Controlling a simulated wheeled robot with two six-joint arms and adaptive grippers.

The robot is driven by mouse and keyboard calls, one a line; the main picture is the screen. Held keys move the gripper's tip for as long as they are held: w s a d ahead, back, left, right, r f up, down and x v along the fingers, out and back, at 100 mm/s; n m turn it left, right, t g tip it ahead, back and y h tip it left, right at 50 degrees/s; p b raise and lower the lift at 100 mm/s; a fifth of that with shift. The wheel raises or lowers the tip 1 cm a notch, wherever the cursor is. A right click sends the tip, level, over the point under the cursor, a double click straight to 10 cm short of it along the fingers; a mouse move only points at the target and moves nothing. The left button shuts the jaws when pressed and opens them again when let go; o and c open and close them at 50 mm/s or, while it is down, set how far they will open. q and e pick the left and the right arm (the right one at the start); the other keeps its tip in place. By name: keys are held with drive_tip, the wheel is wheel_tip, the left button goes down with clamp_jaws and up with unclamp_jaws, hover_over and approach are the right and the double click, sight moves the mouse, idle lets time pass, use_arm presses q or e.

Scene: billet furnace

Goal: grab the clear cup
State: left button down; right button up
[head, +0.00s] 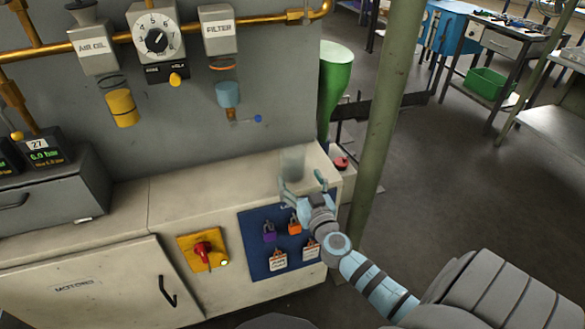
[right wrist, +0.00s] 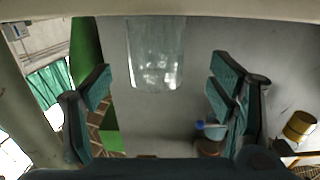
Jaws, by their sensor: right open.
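The clear cup (head: 292,163) stands on the right end of the pale cabinet top (head: 215,186), against the grey panel. It is see-through and faint. My right gripper (head: 303,182) is open and empty at the cabinet's front edge, its fingers pointing toward the cup. In the right wrist view the clear cup (right wrist: 156,55) appears upside down, between the two spread fingers (right wrist: 160,85) and toward the top of the picture. The fingers do not touch it there. My left gripper is not in view.
A green post (head: 385,110) rises just right of the cabinet. A red button (head: 341,162) is close to the cup's right. A blue lockout board (head: 255,265) with padlocks and a yellow-red switch (head: 203,252) are on the cabinet front. A blue-bowled filter (head: 228,95) hangs above left.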

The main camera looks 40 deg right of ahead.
sight(289, 153)
drive_tip(key=x, duration=0.8)
drive_tip(key=shift+d+r, duration=0.1)
drive_tip(key=shift+d, duration=0.2)
drive_tip(key=shift+s, duration=0.1)
drive_tip(key=c, duration=1.2)
drive_tip(key=shift+c, duration=0.2)
drive_tip(key=shift+r, duration=0.1)
